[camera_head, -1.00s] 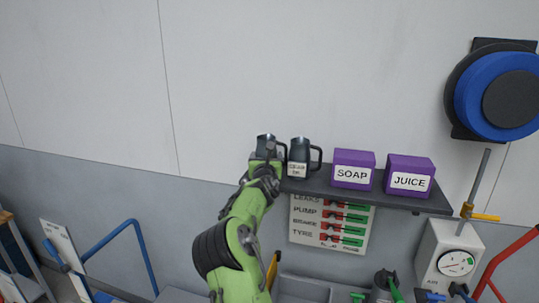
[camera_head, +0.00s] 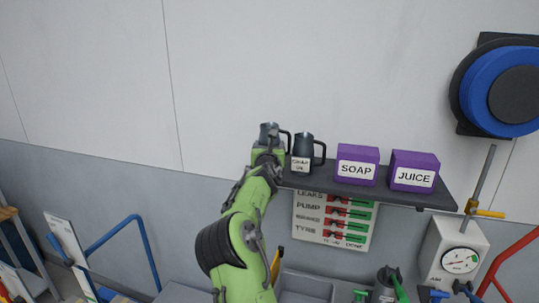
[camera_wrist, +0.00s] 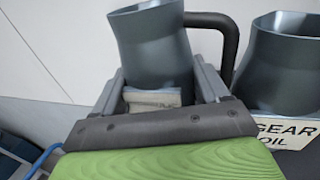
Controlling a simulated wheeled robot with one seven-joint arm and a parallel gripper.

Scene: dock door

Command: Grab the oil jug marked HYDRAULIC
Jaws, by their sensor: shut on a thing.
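My gripper (camera_head: 267,150) is shut on a dark grey-blue metal jug (camera_head: 268,131) with a black handle, at the left end of the shelf. In the wrist view, the jug (camera_wrist: 152,45) stands roughly upright between the fingers (camera_wrist: 160,88), with its handle to the right. A pale label plate shows low on it, but its text is hidden, so I cannot read whether it says HYDRAULIC. A second, similar jug (camera_head: 303,148) stands just to the right on the shelf; its label reads GEAR OIL in the wrist view (camera_wrist: 284,132).
The dark shelf (camera_head: 385,190) also carries purple SOAP (camera_head: 357,165) and JUICE (camera_head: 414,171) boxes. A board with red and green sliders (camera_head: 333,220) hangs below. A blue reel (camera_head: 500,85) is on the wall at right. The wall above the shelf is clear.

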